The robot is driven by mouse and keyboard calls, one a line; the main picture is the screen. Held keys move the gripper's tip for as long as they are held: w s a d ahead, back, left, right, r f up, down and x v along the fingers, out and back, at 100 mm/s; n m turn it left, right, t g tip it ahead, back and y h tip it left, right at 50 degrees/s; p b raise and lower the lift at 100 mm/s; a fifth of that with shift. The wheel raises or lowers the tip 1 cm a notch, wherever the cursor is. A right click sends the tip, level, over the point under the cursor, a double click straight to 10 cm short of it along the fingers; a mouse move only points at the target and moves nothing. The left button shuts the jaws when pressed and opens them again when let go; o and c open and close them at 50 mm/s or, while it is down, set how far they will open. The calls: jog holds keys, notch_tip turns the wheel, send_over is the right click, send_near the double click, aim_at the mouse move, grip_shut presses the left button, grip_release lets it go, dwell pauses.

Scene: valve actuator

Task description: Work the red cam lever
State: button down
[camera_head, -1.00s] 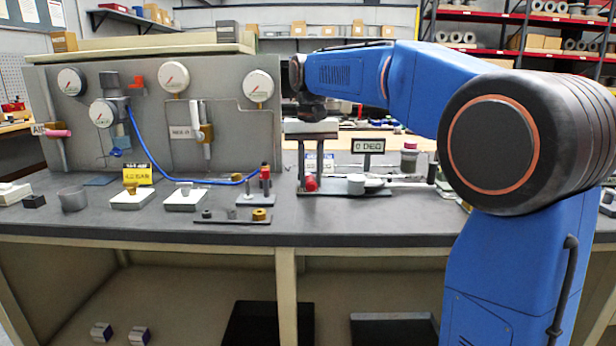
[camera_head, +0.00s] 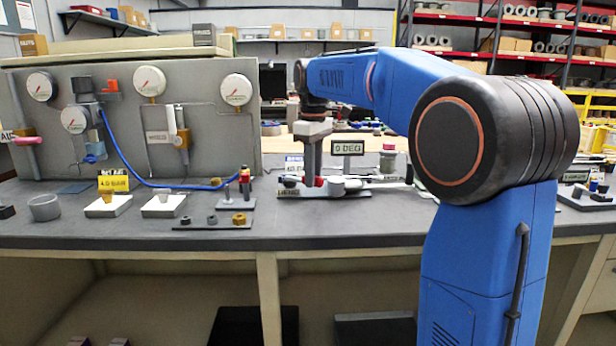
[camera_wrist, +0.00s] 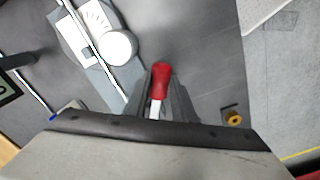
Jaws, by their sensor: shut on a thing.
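The red cam lever (camera_wrist: 160,68) shows in the wrist view, its red grip between my gripper's two dark fingers. My gripper (camera_wrist: 161,92) is shut on it. In the head view my gripper (camera_head: 311,180) points down at the bench, with a little of the red lever (camera_head: 319,182) showing beside the fingers. A white round part (camera_wrist: 117,47) lies up and left of the lever in the wrist view, on a grey plate. A "0 DEG" sign (camera_head: 347,148) stands behind. The lever's pivot is not clearly seen.
A gauge panel (camera_head: 205,140) with a blue hose stands to the left. A small post stand (camera_head: 237,205) and a strip with nuts (camera_head: 215,224) lie left of my gripper. A spool (camera_head: 388,160) stands to the right. The bench front (camera_head: 330,215) is clear.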

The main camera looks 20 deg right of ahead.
jog(key=w+d+n, duration=0.1)
jog(key=w+n, duration=0.1)
jog(key=n, duration=0.1)
jog(key=shift+d+n, duration=0.3)
jog(key=shift+d, duration=0.1)
jog(key=shift+w+d+n, duration=0.2)
jog(key=shift+w+n, duration=0.3)
jog(key=shift+n, duration=0.2)
jog(key=shift+w+d+n, duration=0.2)
jog(key=shift+w+n, duration=0.25)
jog(key=shift+n, duration=0.25)
jog(key=c, duration=1.5)
grip_release()
